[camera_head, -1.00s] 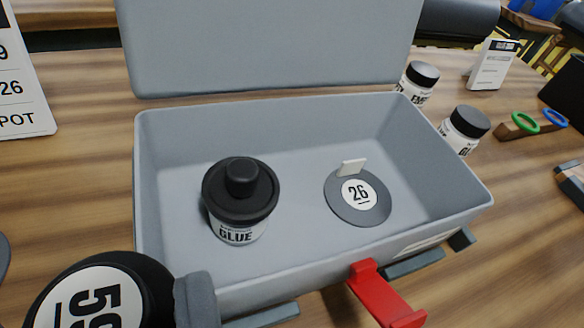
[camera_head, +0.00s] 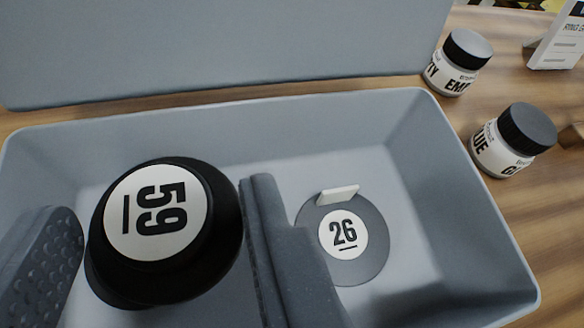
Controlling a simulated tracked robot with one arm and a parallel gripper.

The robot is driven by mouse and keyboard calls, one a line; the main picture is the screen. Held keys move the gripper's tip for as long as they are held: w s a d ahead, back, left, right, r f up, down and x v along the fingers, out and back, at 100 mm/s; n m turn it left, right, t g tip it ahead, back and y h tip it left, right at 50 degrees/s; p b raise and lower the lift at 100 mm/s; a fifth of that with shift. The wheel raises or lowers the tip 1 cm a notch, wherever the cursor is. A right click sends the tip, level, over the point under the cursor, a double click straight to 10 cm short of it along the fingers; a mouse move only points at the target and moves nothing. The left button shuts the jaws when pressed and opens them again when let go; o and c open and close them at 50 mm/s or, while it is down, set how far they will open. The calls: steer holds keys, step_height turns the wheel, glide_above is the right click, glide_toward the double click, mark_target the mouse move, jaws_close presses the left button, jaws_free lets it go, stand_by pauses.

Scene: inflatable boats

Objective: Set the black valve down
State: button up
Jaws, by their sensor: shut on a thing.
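My gripper (camera_head: 160,200) is shut on the black valve (camera_head: 220,235), a round black piece with a white "59" label facing the camera. One finger is on each side of it. The valve is over the left part of the open grey box (camera_head: 450,185); I cannot tell whether it touches anything below. A dark grey disc (camera_head: 372,250) labelled "26", with a small white tab, lies on the box floor to the right of my right finger. The glue jar seen earlier in the box's left half is hidden, with the valve and fingers in front of that area.
The box's raised lid (camera_head: 220,45) stands behind it. Two jars with black lids, one marked EMPTY (camera_head: 460,62) and one glue jar (camera_head: 512,140), stand on the wooden table right of the box. A white card (camera_head: 560,40) stands at the far right.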

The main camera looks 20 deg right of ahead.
mark_target(227, 246)
steer(key=shift+w+d+f, duration=0.1)
steer(key=shift+w+d, duration=0.65)
steer(key=shift+d, duration=0.1)
steer(key=shift+f+b, duration=0.5)
steer(key=shift+f, duration=1.2)
steer(key=shift+f+b, duration=0.3)
steer(key=shift+b, duration=0.1)
steer(key=o, duration=1)
steer(key=shift+r, duration=0.1)
